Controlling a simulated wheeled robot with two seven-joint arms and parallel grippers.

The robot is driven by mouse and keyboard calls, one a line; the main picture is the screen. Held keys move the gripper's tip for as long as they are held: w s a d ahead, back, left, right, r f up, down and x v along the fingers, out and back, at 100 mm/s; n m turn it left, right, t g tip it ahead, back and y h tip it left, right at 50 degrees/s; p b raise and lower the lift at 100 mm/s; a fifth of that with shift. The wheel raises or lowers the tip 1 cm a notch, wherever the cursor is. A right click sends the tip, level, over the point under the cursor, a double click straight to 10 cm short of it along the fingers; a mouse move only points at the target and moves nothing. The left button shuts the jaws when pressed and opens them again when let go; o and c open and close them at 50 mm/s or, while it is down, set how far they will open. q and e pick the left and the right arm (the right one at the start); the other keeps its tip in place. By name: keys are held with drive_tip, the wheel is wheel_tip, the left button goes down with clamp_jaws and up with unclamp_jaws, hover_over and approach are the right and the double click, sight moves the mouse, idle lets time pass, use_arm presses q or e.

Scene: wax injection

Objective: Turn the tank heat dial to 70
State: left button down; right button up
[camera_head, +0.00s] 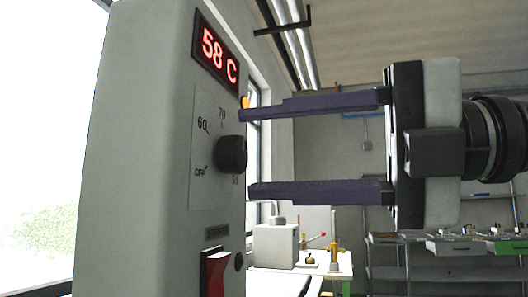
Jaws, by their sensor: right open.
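The tank's grey housing (135,150) stands at the left of the head view. Its red display (217,55) reads 58 C. Below it, a pale scale plate (203,165) carries marks including OFF, 60 and 70. The black heat dial (231,154) sticks out from this plate; I cannot tell where it points. My right gripper (244,153) comes in from the right, open, with one finger above the dial's height and one below. Its fingertips are close to the dial; no clear contact shows. My left gripper is not in view.
A red rocker switch (215,274) sits below the dial, and a small orange lamp (245,102) beside the upper fingertip. Behind are a bench with a grey box (275,245) and a grey shelf rack (450,272) at the right. A bright window fills the far left.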

drive_tip(key=v, duration=0.9)
drive_tip(key=shift+a, duration=0.1)
